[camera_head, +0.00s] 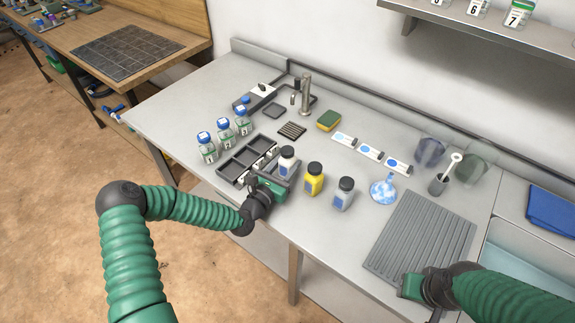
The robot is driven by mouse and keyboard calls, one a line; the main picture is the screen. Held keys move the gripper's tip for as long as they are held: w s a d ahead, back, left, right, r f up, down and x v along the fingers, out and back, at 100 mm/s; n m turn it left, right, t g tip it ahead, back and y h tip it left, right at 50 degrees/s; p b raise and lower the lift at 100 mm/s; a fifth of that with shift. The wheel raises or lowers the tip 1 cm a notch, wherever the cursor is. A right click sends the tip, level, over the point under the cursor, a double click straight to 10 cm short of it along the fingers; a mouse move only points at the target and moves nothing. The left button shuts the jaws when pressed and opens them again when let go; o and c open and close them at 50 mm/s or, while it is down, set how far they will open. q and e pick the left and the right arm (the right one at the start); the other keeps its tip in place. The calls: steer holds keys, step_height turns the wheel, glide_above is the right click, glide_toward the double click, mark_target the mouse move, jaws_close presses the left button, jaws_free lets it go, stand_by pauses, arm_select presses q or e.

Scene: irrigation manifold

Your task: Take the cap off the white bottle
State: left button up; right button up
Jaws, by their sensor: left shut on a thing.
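The white bottle (287,164) stands upright near the front edge of the bench, with its dark cap (288,150) on top. My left gripper (280,180) comes in from the front left and is shut on the white bottle's lower body, which its fingers partly hide. My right gripper (411,287) is low at the right, over the front of the grey ribbed mat; its fingertips are too unclear to tell open from shut.
A yellow bottle (314,181) and a grey bottle (344,195) stand close to the right of the white one. A dark divided tray (233,171) lies to its left. A tap (305,95) rises behind.

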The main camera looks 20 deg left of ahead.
mark_target(284, 160)
arm_select(q)
steer(key=shift+c, duration=0.9)
step_height(284, 160, up, 3)
steer(key=shift+r, duration=0.2)
steer(key=s, duration=0.5)
steer(key=s+r, duration=0.1)
steer(key=s, duration=1)
steer(key=shift+d+r+b, duration=0.3)
steer(key=shift+d, duration=0.1)
arm_select(e)
steer(key=shift+f, duration=0.25)
arm_select(q)
steer(key=o, duration=0.6)
jaws_close()
